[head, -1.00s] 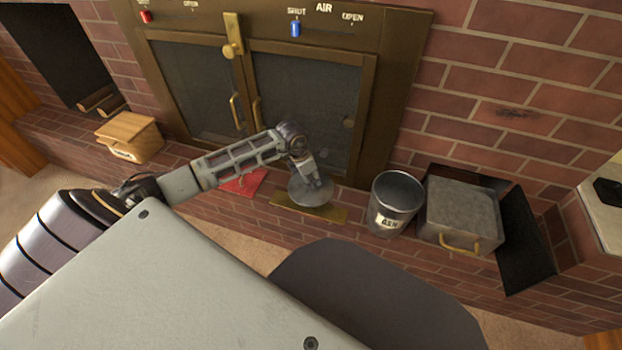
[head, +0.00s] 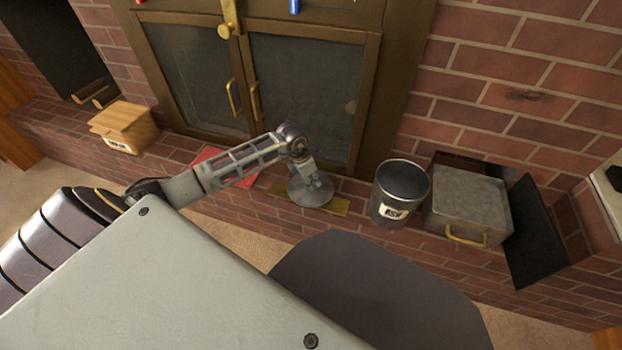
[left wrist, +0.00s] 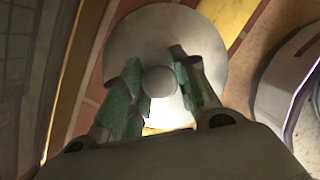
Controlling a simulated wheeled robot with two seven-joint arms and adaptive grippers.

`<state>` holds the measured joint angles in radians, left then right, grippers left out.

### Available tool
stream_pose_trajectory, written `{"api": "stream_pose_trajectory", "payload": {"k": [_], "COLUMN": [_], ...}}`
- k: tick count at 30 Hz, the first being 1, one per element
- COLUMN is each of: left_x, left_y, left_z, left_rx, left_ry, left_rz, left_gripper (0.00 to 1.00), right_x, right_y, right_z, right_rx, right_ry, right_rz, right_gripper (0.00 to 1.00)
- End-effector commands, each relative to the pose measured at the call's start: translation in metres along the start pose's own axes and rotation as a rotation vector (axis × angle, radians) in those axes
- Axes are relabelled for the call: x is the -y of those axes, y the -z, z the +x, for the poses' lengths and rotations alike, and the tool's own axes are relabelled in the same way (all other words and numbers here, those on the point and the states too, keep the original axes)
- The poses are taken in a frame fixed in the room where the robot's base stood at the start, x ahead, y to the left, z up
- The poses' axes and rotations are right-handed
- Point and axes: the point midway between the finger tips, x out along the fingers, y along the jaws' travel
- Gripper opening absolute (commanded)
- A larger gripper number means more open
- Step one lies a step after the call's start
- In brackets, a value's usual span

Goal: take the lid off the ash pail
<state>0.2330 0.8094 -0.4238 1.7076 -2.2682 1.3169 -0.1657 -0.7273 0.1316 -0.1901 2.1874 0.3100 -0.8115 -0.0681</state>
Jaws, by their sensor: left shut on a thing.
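The ash pail (head: 400,192) is a grey metal bucket with a label reading ASH, standing upright on the brick hearth with its top uncovered. Its round grey lid (head: 314,192) is to the left of the pail, over a brass plate (head: 338,205). My left gripper (head: 305,176) is shut on the lid's knob. In the left wrist view the round knob sits between the fingers (left wrist: 160,84), with the lid disc (left wrist: 205,45) behind it. I cannot tell whether the lid touches the plate. My right gripper is not in view.
A grey metal box (head: 468,205) with a brass handle stands just right of the pail, beside a dark panel (head: 537,235). A wooden box (head: 124,127) and a red cloth-like piece (head: 215,165) lie to the left. The stove's glass doors (head: 300,85) are behind the lid.

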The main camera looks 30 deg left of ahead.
Motion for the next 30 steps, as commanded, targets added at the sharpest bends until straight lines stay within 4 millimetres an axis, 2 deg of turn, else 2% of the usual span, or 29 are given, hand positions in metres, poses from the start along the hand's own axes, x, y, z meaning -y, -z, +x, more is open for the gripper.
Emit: {"api": "stream_pose_trajectory", "payload": {"k": [6,30], "left_x": [-0.0003,-0.0003], "left_y": [0.0014,0.0027], "left_z": [0.0063,0.0102], "left_rx": [0.001,0.001], "left_ry": [0.0,-0.001], "left_rz": [-0.001,0.0], "left_gripper": [0.01,0.01], "right_x": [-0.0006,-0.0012], "right_y": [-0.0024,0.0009], "right_z": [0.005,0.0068], "right_rx": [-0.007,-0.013], "right_ry": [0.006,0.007], "right_rz": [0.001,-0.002], "right_gripper": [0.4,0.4]}}
